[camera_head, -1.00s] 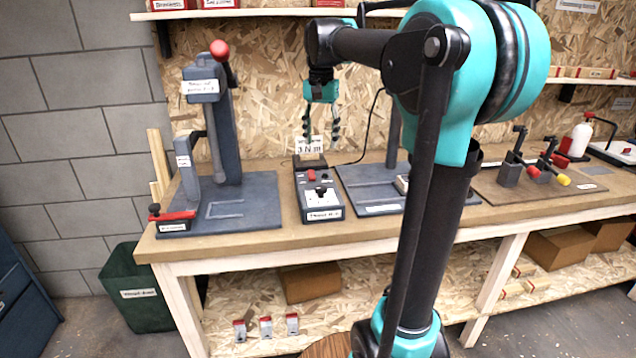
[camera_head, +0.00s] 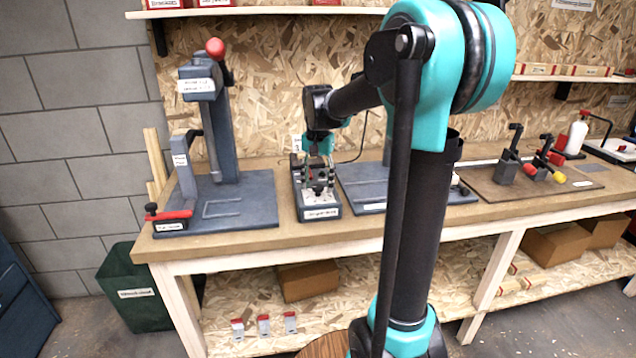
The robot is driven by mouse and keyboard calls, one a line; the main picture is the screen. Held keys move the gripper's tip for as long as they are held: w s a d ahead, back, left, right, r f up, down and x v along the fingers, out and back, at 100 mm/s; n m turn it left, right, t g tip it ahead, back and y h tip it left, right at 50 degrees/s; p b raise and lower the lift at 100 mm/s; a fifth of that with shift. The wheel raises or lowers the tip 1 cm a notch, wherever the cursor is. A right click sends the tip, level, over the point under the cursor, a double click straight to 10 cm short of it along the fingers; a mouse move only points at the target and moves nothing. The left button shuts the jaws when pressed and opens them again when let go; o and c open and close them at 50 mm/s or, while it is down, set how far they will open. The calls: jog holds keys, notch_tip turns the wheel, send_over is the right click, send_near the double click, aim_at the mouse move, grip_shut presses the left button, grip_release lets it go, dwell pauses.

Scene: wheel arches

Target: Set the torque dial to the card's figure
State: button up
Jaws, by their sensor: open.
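The torque dial sits on the top of a grey control box (camera_head: 322,211) on the bench. My gripper (camera_head: 318,188) points down over this box, its two fingers apart, one on each side of the dial's place. The dial itself is mostly hidden by the fingers, and I cannot tell whether they touch it. The card with the figure, behind the box, is covered by my gripper. The label on the box's front is too small to read.
A grey press with a red knob (camera_head: 215,48) stands left of the box. A grey base plate (camera_head: 372,207) lies close on its right. A brown board (camera_head: 500,188) with small clamps is further right. The bench front edge (camera_head: 250,242) is clear.

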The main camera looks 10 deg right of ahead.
jog(key=c, duration=1.2)
jog(key=shift+o, duration=0.2)
jog(key=n, duration=0.4)
jog(key=shift+n, duration=2.9)
jog(key=o, duration=1.2)
jog(key=shift+c, duration=0.2)
